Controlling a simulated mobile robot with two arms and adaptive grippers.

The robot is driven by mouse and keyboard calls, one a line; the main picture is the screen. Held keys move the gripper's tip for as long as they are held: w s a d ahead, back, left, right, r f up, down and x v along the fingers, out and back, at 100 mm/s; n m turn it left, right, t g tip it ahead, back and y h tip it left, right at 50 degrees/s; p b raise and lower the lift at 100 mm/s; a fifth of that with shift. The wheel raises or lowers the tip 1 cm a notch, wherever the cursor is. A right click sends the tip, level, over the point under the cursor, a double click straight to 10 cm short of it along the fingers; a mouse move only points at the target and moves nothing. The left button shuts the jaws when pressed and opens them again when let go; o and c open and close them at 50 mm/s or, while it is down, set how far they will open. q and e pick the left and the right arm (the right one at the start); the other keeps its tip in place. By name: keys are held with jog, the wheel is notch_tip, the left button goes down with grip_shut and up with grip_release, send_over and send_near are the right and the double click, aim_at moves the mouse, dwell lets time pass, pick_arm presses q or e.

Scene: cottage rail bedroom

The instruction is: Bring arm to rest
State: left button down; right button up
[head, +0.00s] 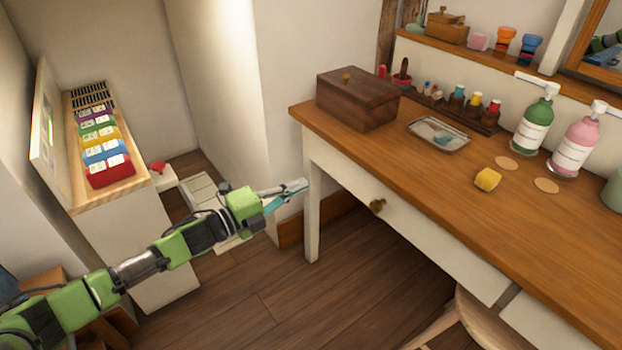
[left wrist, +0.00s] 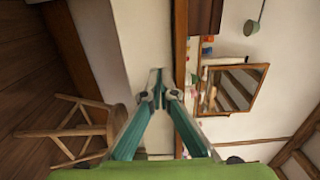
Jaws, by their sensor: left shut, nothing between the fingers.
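My left arm comes in from the lower left of the head view, with green and dark links. My left gripper (head: 290,193) is shut and empty. It is held in the air over the floor, just left of the desk's near left leg in the picture. In the left wrist view its two teal fingers (left wrist: 157,92) meet at the tips with nothing between them. My right gripper shows in neither view.
A wooden desk (head: 420,165) fills the right, carrying a lidded wooden box (head: 357,98), a metal tray (head: 439,135), a yellow sponge (head: 487,180) and pump bottles (head: 534,124). A cabinet (head: 125,190) with coloured packets stands left. A stool (left wrist: 75,130) stands nearby. Floor between is open.

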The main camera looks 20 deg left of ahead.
pick_arm(q)
jog(key=shift+s+a+f, duration=0.1)
jog(key=shift+s+a, duration=0.05)
jog(key=shift+s, duration=0.15)
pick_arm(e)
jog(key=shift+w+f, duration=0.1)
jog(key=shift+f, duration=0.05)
